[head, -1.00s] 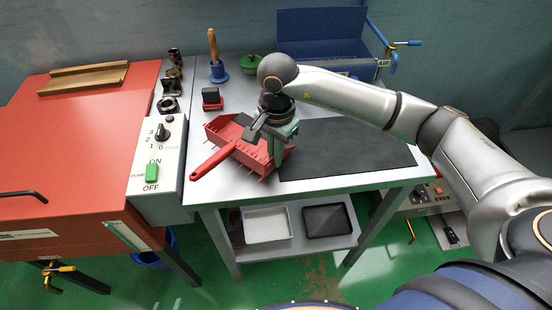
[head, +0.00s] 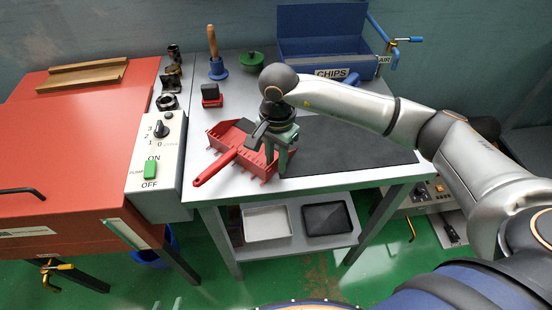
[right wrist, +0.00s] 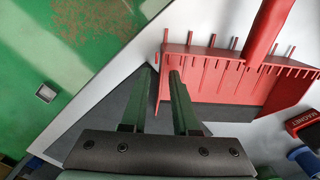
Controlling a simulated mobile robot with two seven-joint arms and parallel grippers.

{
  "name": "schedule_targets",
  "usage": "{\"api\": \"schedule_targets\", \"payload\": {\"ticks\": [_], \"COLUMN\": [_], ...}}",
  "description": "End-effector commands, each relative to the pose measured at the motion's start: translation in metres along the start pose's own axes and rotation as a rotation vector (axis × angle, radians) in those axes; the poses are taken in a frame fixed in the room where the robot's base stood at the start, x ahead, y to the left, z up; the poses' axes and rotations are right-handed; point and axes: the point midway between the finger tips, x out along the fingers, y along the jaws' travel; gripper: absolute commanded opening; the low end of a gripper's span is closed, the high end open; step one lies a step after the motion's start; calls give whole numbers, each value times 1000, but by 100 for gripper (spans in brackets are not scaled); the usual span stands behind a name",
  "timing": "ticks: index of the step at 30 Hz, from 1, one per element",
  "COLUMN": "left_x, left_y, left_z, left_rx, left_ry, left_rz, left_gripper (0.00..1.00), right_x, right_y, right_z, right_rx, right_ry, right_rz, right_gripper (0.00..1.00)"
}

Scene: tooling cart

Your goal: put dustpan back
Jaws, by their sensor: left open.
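The red dustpan (head: 230,133), with a toothed edge and a red handle (head: 214,168), lies on the grey table at its left part. My right gripper (head: 279,160) points down at the dustpan's right end. In the right wrist view my right gripper (right wrist: 160,72) has its green fingers apart, and the side wall of the dustpan (right wrist: 205,75) shows between or just below them; contact cannot be told. The tips of my left gripper (head: 167,304) show apart at the bottom edge of the head view, far from the dustpan.
A black mat (head: 350,145) covers the table's right part. Behind stand a blue CHIPS bin (head: 325,42), a blue brush with a wooden handle (head: 217,66), a green-lidded item (head: 252,59) and a red magnet block (head: 211,96). A red machine with a control panel (head: 158,175) stands left.

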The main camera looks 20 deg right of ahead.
Motion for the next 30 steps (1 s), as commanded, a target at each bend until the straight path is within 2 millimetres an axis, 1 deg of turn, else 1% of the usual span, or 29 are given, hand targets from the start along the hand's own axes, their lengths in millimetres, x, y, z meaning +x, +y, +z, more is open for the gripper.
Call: {"api": "schedule_targets", "payload": {"ticks": [8,11,14,17,24,27,30], "left_x": [0,-4,-10,-6,-3,-2,-2], "left_y": [0,0,1,1,0,0,0], "left_z": [-1,-4,-11,-8,-3,-2,-2], "left_rx": [0,0,0,0,0,0,0], "left_ry": [0,0,0,4,1,1,0], "left_rz": [0,0,0,0,0,0,0], "left_gripper": [50,50,50,50,50,50,50], "right_x": [0,-5,-13,-30,-85,-104,-117], "right_y": [0,0,0,-2,-1,-1,-1], "right_z": [0,0,0,-1,0,0,0], "right_rx": [1,1,1,1,1,-1,0], "right_ry": [0,0,0,3,2,2,1], "right_rz": [0,0,0,-6,-5,-4,-3], "right_gripper": [34,34,34,34,34,34,34]}}
